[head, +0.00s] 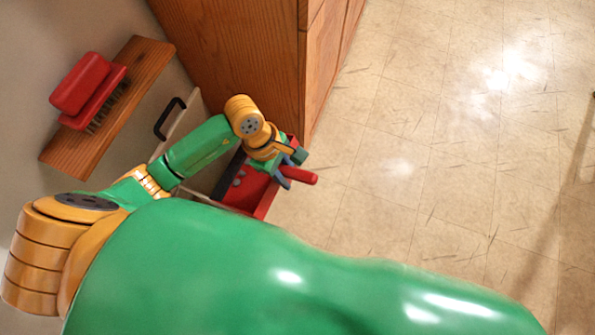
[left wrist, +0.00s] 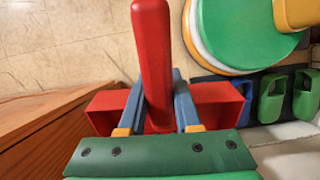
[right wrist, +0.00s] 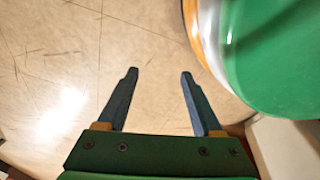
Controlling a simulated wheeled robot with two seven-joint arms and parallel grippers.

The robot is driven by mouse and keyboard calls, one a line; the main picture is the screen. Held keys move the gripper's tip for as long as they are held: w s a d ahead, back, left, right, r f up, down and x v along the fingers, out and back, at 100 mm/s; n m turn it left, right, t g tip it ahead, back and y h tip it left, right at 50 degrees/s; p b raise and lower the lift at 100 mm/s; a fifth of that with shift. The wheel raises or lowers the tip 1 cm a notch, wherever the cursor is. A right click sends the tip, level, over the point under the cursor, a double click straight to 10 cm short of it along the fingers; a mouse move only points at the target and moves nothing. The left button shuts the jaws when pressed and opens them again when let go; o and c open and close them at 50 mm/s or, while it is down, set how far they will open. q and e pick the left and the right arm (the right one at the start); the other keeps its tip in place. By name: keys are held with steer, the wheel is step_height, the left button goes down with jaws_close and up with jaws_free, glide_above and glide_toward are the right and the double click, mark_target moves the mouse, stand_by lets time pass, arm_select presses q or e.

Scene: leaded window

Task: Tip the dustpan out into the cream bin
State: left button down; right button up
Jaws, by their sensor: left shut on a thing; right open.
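The red dustpan (head: 258,192) is in my left gripper (head: 291,170), at the middle of the head view. Its red handle (left wrist: 153,55) stands between the two blue fingers in the left wrist view, with the pan (left wrist: 215,103) behind them. A few dark grey lumps (head: 237,181) show at the pan; I cannot tell how they lie. The cream bin (head: 184,122), with a black handle, is partly hidden behind my left arm, by the cabinet. The pan overlaps it in view; I cannot tell its height or exact tilt. My right gripper (right wrist: 157,85) is open and empty above the floor.
A wooden cabinet (head: 240,50) stands directly beyond the bin. A red brush (head: 85,88) rests on a wooden shelf (head: 75,150) on the wall at the left. The tiled floor (head: 430,130) to the right is clear.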

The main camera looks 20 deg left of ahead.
arm_select(q)
steer(key=w+a+r+g+h+b, duration=0.1)
steer(key=a+r+h+b, duration=0.6)
steer(key=a+b, duration=0.3)
steer(key=shift+w+a+r+h, duration=0.2)
steer(key=shift+w+a+h, duration=0.1)
steer(key=shift+w+a, duration=0.15)
arm_select(e)
steer(key=w+a+r+t, duration=0.1)
steer(key=w+a+r, duration=0.3)
steer(key=w+r, duration=0.4)
steer(key=shift+r+y, duration=0.3)
steer(key=shift+r, duration=1.35)
arm_select(q)
steer(key=b, duration=0.3)
steer(key=shift+s+d+b, duration=0.1)
steer(key=shift+b, duration=0.3)
arm_select(e)
step_height(320, 180, down, 4)
steer(key=shift+r, duration=0.1)
arm_select(q)
steer(key=shift+r, duration=0.1)
